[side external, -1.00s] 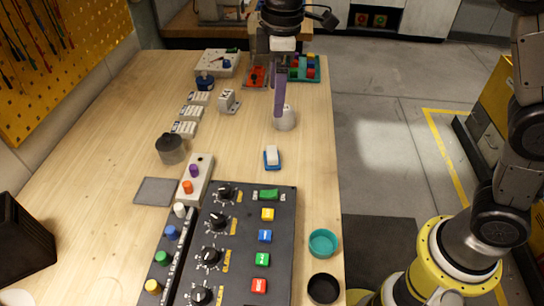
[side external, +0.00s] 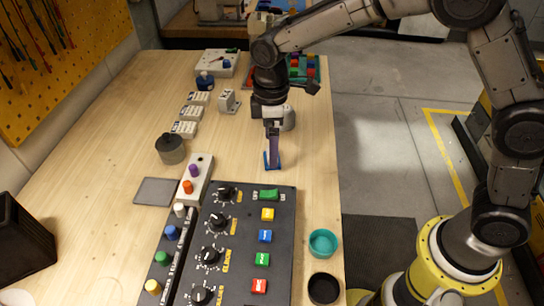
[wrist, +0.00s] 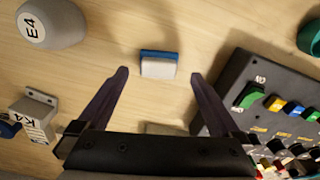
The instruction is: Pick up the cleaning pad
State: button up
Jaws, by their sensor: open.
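The cleaning pad, a small block with a pale grey-white body and a blue layer, lies on the wooden bench. In the wrist view the pad (wrist: 158,69) sits between and slightly beyond the two fingertips, with gaps on both sides. In the side view only a blue edge of it (side external: 266,160) shows, the rest hidden by the fingers. My gripper (side external: 274,164) points down over the pad, its purple fingers apart and empty. It also shows open in the wrist view (wrist: 160,75).
A black control panel (side external: 237,280) with knobs and coloured buttons stands just in front of the pad. A grey rounded piece marked E4 (wrist: 48,25) is behind it. Bare wood surrounds the pad.

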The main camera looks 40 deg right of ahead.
notch_tip(320, 180, down, 4)
jog(key=shift+d+r, duration=0.15)
jog(key=shift+r, duration=0.1)
jog(key=c, duration=1.4)
jog(key=shift+o, duration=0.2)
jog(key=shift+r, duration=0.1)
